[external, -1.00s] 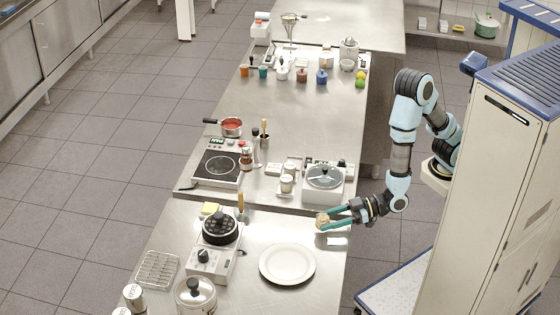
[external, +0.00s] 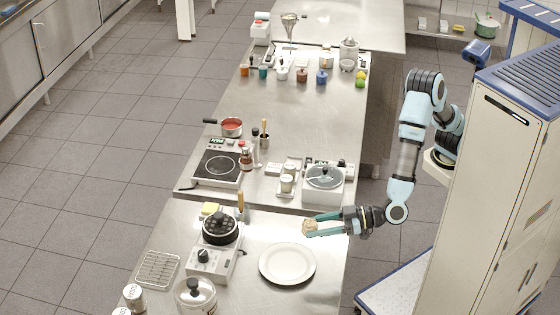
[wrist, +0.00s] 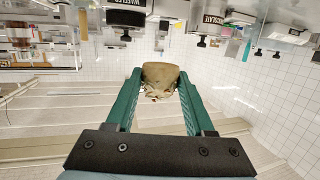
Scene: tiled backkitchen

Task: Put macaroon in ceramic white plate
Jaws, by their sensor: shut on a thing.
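The macaroon (external: 309,228) is a small beige-brown lump between the green fingertips of my gripper (external: 312,226). In the wrist view the macaroon (wrist: 161,80) sits between the ends of the two green fingers (wrist: 160,90), which are shut on it. The ceramic white plate (external: 287,264) lies flat and empty on the near steel counter. My gripper holds the macaroon above the counter, on the far side of the plate and a little to its right in the external view. The plate is not clearly seen in the wrist view.
A white cooker with a glass lid (external: 323,182) stands behind my gripper.

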